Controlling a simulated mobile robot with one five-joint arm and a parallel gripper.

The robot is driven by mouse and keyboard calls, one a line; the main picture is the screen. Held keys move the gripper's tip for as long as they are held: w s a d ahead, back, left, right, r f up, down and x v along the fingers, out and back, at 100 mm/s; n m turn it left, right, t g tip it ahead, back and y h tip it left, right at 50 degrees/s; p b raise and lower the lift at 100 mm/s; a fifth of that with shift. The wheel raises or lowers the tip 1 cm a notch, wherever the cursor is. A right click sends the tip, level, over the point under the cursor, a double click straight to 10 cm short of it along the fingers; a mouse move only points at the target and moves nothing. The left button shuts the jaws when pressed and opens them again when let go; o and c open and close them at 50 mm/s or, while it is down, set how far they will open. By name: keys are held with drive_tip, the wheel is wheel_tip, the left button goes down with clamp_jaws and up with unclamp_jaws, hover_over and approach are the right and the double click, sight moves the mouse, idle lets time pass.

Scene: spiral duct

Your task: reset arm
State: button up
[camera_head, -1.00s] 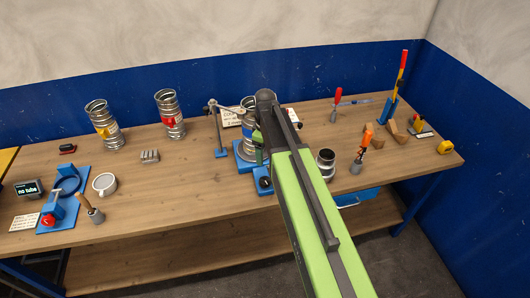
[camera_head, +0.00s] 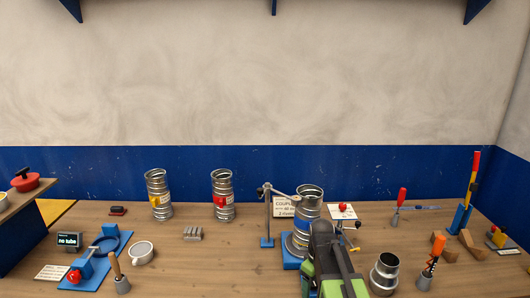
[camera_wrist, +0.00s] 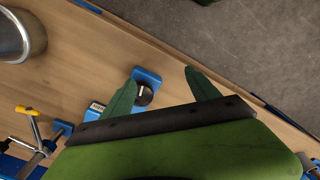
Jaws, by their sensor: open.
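My gripper shows in the wrist view (camera_wrist: 162,92) with its two green fingers spread apart and nothing between them. It hangs over the front edge of the wooden workbench (camera_head: 215,270). A blue box with a dark knob (camera_wrist: 145,90) lies below, beside the left finger. In the head view my green and black arm reaches forward at the lower middle and hides the fingertips. A spiral duct piece (camera_head: 308,205) stands upright on a blue fixture just behind the arm.
Two duct pieces with a yellow (camera_head: 158,196) and a red (camera_head: 222,195) part stand at the back left. A short metal collar (camera_head: 384,273) is right of the arm. A blue clamp stand (camera_head: 464,212) and wooden blocks are at right. Bench between left tools and fixture is mostly clear.

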drive_tip(key=s+f+m+b, duration=0.2)
drive_tip(key=s+f+m, duration=0.2)
drive_tip(key=s+m, duration=0.3)
drive_tip(key=shift+s+a+f+m, duration=0.15)
drive_tip(key=shift+s+m, duration=0.15)
drive_tip(key=shift+m, duration=0.3)
drive_tip(key=shift+c, duration=0.2)
idle(0.6)
